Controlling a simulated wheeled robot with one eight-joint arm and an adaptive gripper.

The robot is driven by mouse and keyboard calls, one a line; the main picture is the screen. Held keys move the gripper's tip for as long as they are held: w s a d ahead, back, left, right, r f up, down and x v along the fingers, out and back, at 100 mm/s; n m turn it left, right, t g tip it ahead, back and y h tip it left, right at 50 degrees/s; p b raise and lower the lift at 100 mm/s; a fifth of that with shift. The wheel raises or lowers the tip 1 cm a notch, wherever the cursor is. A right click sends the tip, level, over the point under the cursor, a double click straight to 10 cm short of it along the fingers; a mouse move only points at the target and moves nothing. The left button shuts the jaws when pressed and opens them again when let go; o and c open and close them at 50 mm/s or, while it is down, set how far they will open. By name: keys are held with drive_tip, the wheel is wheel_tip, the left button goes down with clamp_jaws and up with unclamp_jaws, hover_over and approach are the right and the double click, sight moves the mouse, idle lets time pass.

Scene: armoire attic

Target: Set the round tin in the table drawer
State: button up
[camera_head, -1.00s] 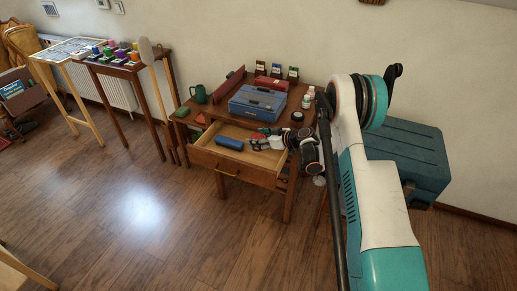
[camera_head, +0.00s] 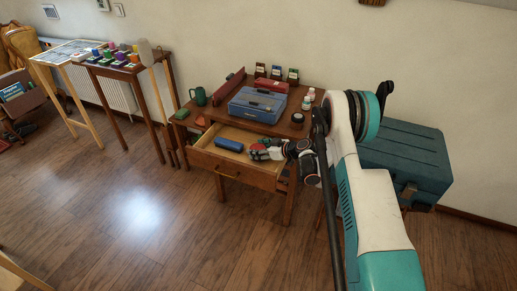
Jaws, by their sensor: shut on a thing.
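The table drawer (camera_head: 237,179) is pulled open at the front of the small wooden table (camera_head: 218,116). My gripper (camera_head: 258,151) reaches in from the right over the drawer's right part. It is shut on a small reddish round thing (camera_head: 256,148), which looks like the round tin; the fingers hide part of it. I cannot tell whether it touches the drawer floor. A blue case (camera_head: 229,144) lies in the drawer, left of my gripper.
A blue cash box (camera_head: 257,106), a green mug (camera_head: 198,96), small bottles (camera_head: 307,102) and a dark round object (camera_head: 297,118) stand on the tabletop above the drawer. A teal chest (camera_head: 405,160) is to the right. The floor in front is clear.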

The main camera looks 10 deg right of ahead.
drive_tip(key=shift+f, duration=0.15)
drive_tip(key=o, duration=1.1)
drive_tip(key=shift+r, duration=0.4)
drive_tip(key=p+v, duration=0.3)
drive_tip(key=v, duration=0.9)
drive_tip(key=shift+r+p, duration=0.25)
drive_tip(key=shift+p, duration=0.05)
